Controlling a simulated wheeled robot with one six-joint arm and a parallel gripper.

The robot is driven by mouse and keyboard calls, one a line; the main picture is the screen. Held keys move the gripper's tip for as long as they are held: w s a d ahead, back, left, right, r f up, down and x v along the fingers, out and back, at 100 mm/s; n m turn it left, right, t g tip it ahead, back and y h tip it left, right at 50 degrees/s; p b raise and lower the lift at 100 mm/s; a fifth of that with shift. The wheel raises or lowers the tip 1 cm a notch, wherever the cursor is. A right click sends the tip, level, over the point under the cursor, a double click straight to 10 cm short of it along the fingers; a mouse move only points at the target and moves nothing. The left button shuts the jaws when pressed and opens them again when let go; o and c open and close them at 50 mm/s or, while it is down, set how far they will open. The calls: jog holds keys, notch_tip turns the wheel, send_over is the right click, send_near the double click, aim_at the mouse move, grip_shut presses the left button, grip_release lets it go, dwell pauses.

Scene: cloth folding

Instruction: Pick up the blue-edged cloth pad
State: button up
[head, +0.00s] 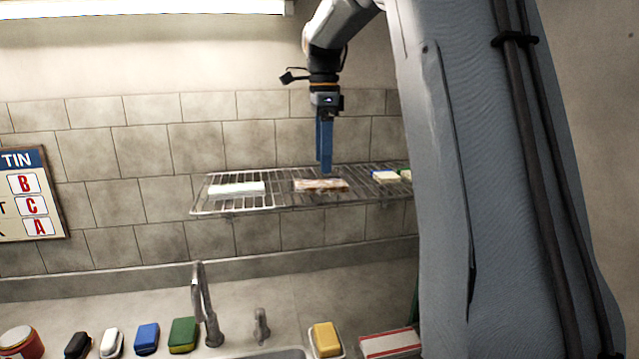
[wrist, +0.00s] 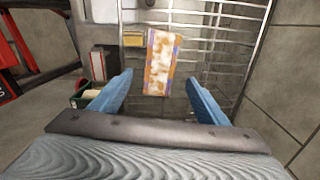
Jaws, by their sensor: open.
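A small cream pad with a blue edge (head: 385,176) lies on the right part of the wire rack, left of a green-and-white piece. My gripper (head: 325,170) points down left of it, over an orange-and-cream patterned pad (head: 320,185). In the wrist view this patterned pad (wrist: 158,62) has purple-blue patches at its edges and lies ahead, between the lines of my two open fingers (wrist: 157,92). Nothing is held. I cannot tell whether the fingertips touch the patterned pad. The cream pad cannot be made out in the wrist view.
The wire rack (head: 205,206) is fixed along the tiled wall. A white pad (head: 237,189) lies at its left. Below are a tap (head: 203,305), a yellow sponge (head: 326,339), a red-and-white box (head: 390,344) and several coloured sponges on the counter.

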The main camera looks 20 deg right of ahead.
aim_at(322, 183)
jog(key=shift+a+f+p, duration=0.1)
jog(key=shift+f+p, duration=1.5)
jog(key=shift+f, duration=1.15)
jog(key=c, duration=1.1)
jog(key=shift+r+b, duration=2)
jog(key=shift+r, duration=3.05)
jog(key=shift+c, duration=0.2)
